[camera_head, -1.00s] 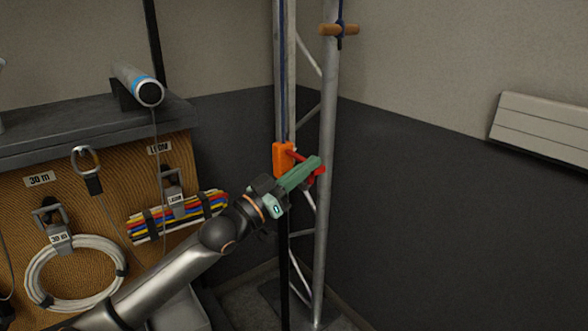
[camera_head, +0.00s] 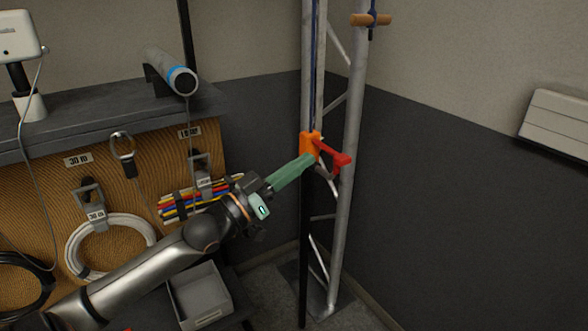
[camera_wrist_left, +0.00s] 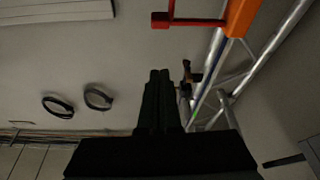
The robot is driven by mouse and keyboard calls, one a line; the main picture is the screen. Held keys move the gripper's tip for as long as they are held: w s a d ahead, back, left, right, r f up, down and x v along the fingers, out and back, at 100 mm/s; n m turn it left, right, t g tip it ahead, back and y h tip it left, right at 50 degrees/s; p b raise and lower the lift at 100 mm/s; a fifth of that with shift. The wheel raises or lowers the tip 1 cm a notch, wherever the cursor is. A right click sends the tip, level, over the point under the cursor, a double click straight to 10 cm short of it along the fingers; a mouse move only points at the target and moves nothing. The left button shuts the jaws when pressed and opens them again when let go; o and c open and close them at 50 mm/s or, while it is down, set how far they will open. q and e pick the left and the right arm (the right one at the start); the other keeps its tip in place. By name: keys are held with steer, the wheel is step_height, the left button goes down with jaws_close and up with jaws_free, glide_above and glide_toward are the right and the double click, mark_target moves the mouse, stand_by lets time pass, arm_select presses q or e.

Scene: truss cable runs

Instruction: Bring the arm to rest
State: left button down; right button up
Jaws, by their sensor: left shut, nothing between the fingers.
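My left arm comes in from the lower left in the head view. My left gripper (camera_head: 309,159) has green fingers, which are shut and empty. Its tips are in front of the truss, just below and left of the red lever (camera_head: 335,156) of an orange clamp (camera_head: 310,146). In the left wrist view the shut dark fingers (camera_wrist_left: 160,74) point up the picture. The red lever (camera_wrist_left: 190,22) and orange clamp (camera_wrist_left: 241,16) show beyond them at the top, apart from the fingers in that picture. My right gripper is not in view.
The metal truss (camera_head: 354,120) stands in the corner, with a wooden peg (camera_head: 370,19) high on it. At left are a shelf (camera_head: 110,112) and a board with a white cable coil (camera_head: 72,245) and a coloured cable bundle (camera_head: 170,211). A grey bin (camera_head: 203,295) is below.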

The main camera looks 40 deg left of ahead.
arm_select(q)
steer(key=shift+s+a+f, duration=0.2)
steer(key=shift+s, duration=0.4)
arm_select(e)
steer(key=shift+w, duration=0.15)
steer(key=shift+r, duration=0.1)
arm_select(q)
steer(key=s+d+f+n+g+y+p, duration=0.1)
steer(key=s+d+f+g+y+p, duration=0.15)
steer(key=f, duration=0.65)
steer(key=s+d+f+n+g+y+p, duration=0.1)
steer(key=s+f+g+y+p, duration=0.15)
steer(key=f, duration=0.65)
steer(key=s+d+f+m+g+p, duration=0.1)
steer(key=s+d+f+g+p, duration=0.4)
steer(key=s+d+f, duration=0.6)
steer(key=s+f+g, duration=0.1)
steer(key=s+f, duration=0.2)
steer(key=s, duration=0.1)
steer(key=shift+d+f+p, duration=0.25)
steer(key=shift+f+p, duration=0.05)
steer(key=shift+f, duration=0.05)
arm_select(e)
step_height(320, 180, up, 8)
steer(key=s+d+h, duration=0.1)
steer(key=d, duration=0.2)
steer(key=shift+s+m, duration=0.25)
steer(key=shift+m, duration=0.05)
